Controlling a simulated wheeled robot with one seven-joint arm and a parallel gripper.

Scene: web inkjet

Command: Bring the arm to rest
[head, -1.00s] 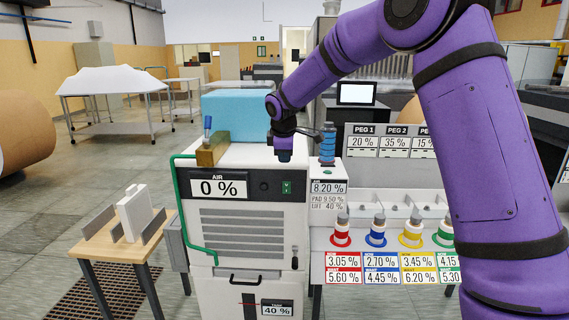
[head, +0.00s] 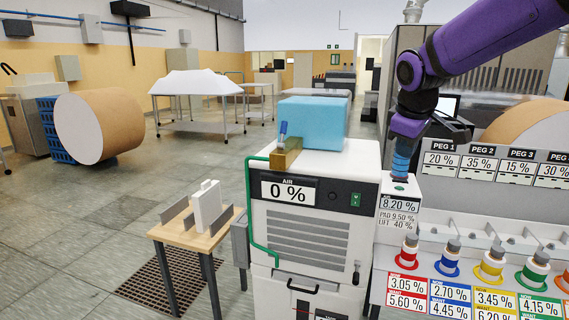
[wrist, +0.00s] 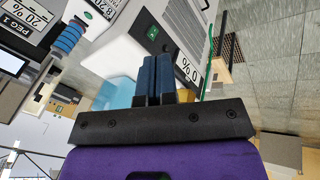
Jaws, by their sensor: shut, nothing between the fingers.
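My purple arm reaches in from the upper right of the head view. My gripper (head: 408,130) hangs down in front of the small post with the blue bottle (head: 402,158), which it partly overlaps in that view. In the wrist view the two blue fingers of my gripper (wrist: 157,62) lie side by side, closed together and empty. The bottle shows apart from them at the upper left of the wrist view (wrist: 68,38).
A small wooden table (head: 190,237) stands left. Several coloured ink stations (head: 447,262) line the right. The left floor is open.

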